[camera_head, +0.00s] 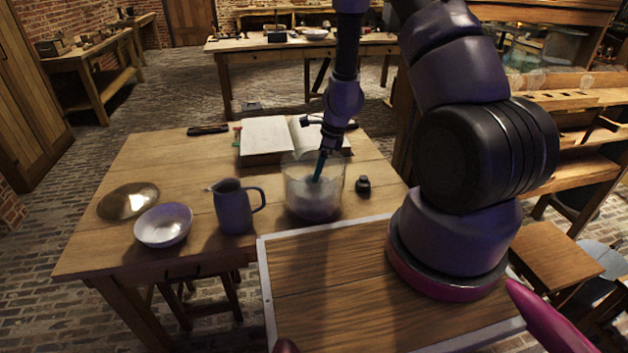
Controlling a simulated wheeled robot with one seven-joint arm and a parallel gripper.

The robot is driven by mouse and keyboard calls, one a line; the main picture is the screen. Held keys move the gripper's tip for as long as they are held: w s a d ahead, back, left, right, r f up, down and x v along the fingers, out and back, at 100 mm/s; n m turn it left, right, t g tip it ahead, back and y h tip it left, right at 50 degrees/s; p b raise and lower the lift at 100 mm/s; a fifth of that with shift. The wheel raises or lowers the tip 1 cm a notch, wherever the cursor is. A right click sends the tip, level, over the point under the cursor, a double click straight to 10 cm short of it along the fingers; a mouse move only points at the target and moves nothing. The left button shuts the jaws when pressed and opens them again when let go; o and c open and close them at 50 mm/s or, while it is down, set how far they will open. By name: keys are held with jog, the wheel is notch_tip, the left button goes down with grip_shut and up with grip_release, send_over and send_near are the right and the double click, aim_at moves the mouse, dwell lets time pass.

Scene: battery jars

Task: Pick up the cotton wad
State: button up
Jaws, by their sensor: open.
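A clear glass jar (295,183) stands on the wooden table, right of the jug and in front of the open book. A pale, whitish mass (313,202) shows through its wall in the lower part; I cannot tell for sure that this is the cotton wad. My gripper (318,179) points down into the jar's mouth from above, its teal fingertips over the pale mass. It is open. The glass blurs the fingertips, so I cannot tell whether they touch the mass.
A dark jug (233,208), a white bowl (163,225) and a round brass-coloured dish (128,201) stand to the left. An open book (266,136) lies behind the jar, and a small dark bottle (363,186) stands close on its right. The table's far left is clear.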

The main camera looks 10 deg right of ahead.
jog(key=x, duration=0.3)
jog(key=shift+w+a+f, duration=0.1)
jog(key=shift+f, duration=0.1)
grip_shut()
notch_tip(320, 180, up, 10)
dwell(0.6)
